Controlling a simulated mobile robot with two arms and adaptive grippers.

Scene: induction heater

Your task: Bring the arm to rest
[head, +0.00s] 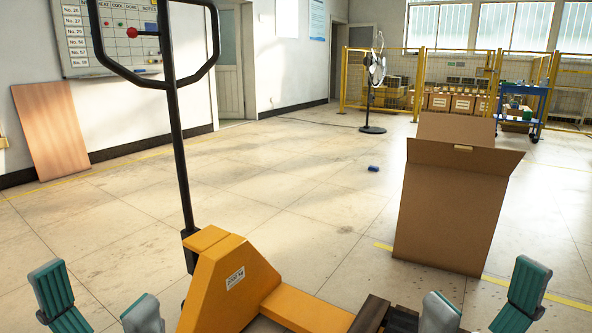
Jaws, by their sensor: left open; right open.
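My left gripper (97,308) is at the bottom left of the head view, with its two green-padded fingers spread apart and nothing between them. My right gripper (482,309) is at the bottom right, also spread open and empty. Both stay low at the bottom edge, one on each side of the yellow pallet truck. The arms behind the fingers are cut off by the frame.
A yellow pallet truck (222,285) with a tall black handle (178,140) stands close in front. A big open cardboard box (450,215) stands on the right. A small blue object (373,168) lies on the floor. A fan (373,90) and yellow fencing stand far back. The middle floor is mostly clear.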

